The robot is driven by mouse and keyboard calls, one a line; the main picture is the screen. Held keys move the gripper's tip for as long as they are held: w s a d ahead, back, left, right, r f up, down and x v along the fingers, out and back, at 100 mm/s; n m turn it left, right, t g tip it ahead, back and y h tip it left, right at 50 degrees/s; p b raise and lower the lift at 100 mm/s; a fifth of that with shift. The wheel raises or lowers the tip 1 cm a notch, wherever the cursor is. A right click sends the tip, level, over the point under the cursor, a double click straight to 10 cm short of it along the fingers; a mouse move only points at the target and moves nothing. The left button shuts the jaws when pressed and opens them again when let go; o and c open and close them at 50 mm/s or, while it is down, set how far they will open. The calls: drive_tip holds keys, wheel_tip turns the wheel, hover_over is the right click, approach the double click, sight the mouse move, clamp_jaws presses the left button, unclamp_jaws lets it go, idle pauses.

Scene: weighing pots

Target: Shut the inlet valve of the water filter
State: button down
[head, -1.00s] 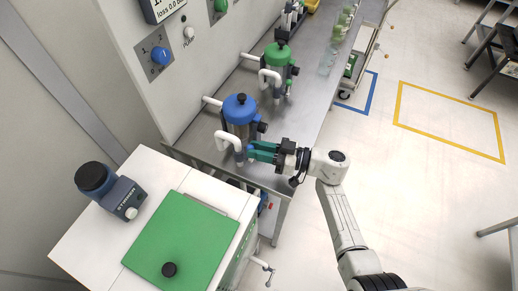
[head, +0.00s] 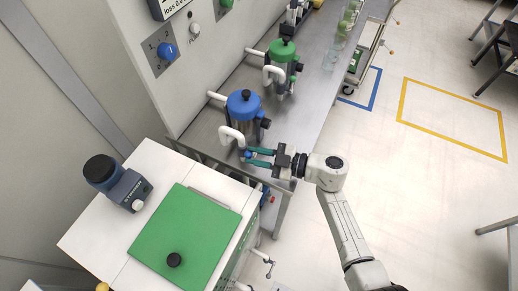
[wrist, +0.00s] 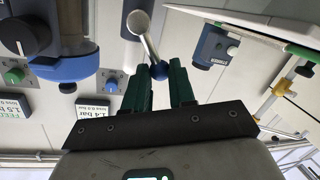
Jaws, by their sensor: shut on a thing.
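The blue-topped filter (head: 244,104) stands upright on the steel bench, with a white bent pipe (head: 228,137) at its near side. Its blue cap also shows in the wrist view (wrist: 62,68). In the head view my gripper (head: 260,158) is just below the white pipe, at the bench's near end. The valve body is mostly hidden in the head view.
A green-topped filter (head: 280,60) stands farther along the bench. A white cabinet with a green lid (head: 185,225) and a dark stirrer (head: 118,182) are at the left near side. A wall panel with a blue knob (head: 166,50) is behind.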

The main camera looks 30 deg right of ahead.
drive_tip(key=shift+s+a+f+n+t+h+b, duration=0.15)
drive_tip(key=shift+s+a+f+n+h+b, duration=0.45)
drive_tip(key=shift+n, duration=0.95)
drive_tip(key=shift+w+a+f+n+t+h+b, duration=0.15)
drive_tip(key=shift+f+n+t+h+b, duration=0.2)
drive_tip(key=shift+f+n, duration=0.9)
drive_tip(key=shift+s+a+f+n+h+b, duration=0.35)
drive_tip(key=shift+s+f+n+b, duration=0.15)
drive_tip(key=shift+n, duration=1.3)
drive_tip(key=shift+w, duration=0.1)
drive_tip(key=c, duration=1)
unclamp_jaws()
drive_tip(key=shift+o, duration=0.2)
drive_tip(key=shift+r, duration=0.1)
drive_tip(key=b+v, duration=0.1)
drive_tip(key=v, duration=0.9)
drive_tip(key=shift+s+d, duration=0.25)
drive_tip(key=shift+s, duration=0.05)
drive_tip(key=shift+r, duration=0.15)
